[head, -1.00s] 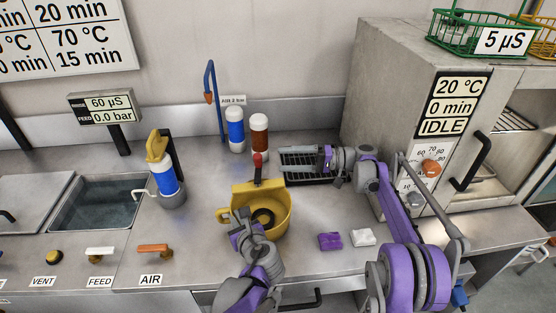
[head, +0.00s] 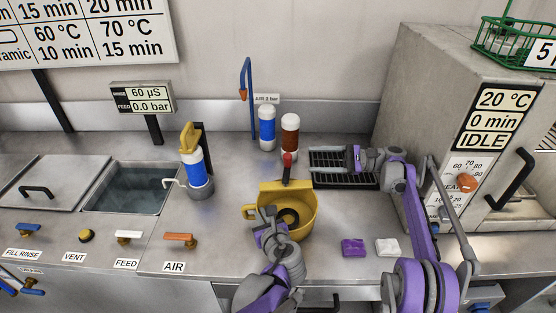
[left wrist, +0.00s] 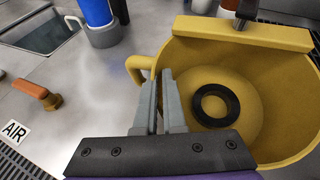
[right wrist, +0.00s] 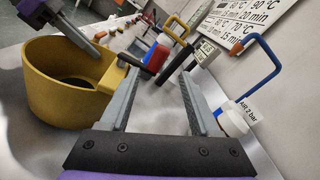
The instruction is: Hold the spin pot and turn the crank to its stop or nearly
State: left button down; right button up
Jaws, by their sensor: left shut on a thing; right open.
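The yellow spin pot (head: 302,232) stands on the steel bench, with a dark ring on its inner floor. Its looped side handle (left wrist: 140,66) is on the left. My left gripper (head: 266,212) is shut on the pot's near-left wall; its fingers (left wrist: 163,84) hide the gripped part. The crank (head: 287,168) is a dark arm with a red knob, standing up at the pot's back edge above a yellow bar (left wrist: 240,32). My right gripper (head: 318,160) is open and empty, to the right of the crank, its fingers (right wrist: 156,76) pointing towards it.
A dark grate (head: 338,181) lies under my right gripper. A blue bottle (head: 267,128) and a brown bottle (head: 290,138) stand behind the pot. Purple (head: 353,247) and white (head: 387,248) blocks lie front right. A grey oven cabinet (head: 425,100) bounds the right side.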

aim_at(287, 168)
jog(key=a+m, duration=0.4)
jog(key=a, duration=0.8)
jog(key=shift+s+m+g, duration=0.2)
jog(key=shift+m+g, duration=0.1)
grip_shut()
